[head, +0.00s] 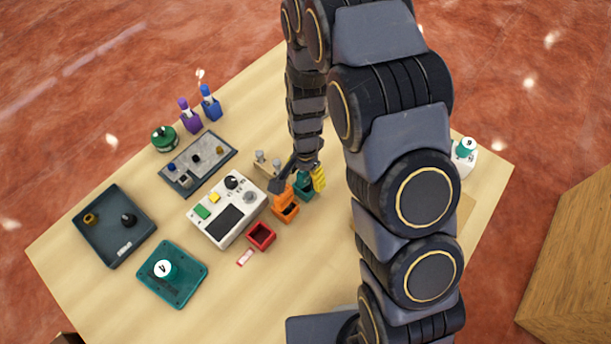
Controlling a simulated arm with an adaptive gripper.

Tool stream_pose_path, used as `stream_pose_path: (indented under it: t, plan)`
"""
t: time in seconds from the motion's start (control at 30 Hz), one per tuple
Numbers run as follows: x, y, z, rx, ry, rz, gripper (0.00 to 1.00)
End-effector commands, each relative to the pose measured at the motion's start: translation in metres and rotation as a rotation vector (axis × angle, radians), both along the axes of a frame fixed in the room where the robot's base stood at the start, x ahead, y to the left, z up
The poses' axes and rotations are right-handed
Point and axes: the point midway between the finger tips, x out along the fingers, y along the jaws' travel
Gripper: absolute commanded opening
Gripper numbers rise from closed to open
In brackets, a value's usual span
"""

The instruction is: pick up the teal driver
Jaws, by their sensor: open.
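My gripper (293,178) hangs low over the middle of the table, its jaws open and partly hidden by the arm. A small teal block or bin (304,184) sits right beside it, partly covered by the fingers. I cannot tell which teal thing is the driver, and no clear driver shape shows.
An orange bin (286,206), a yellow ridged piece (319,180) and a red bin (261,236) crowd around the gripper. A white panel box (218,228) is left of them. Purple (190,118) and blue (210,104) upright pieces stand at the back left. The front middle is clear.

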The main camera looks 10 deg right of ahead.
Motion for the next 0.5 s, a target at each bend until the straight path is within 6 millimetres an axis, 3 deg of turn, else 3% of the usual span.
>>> stream_pose_path:
  t: [0.07,0.1,0.2,0.5]
  plan:
    - [0.0001,0.0001,0.0003,0.0,0.0,0.0,0.54]
    - [0.0001,0.0001,0.0004,0.0,0.0,0.0,0.37]
    - [-0.0001,0.0001,0.0004,0.0,0.0,0.0,0.0]
    - [-0.0001,0.0,0.0002,0.0,0.0,0.0,0.0]
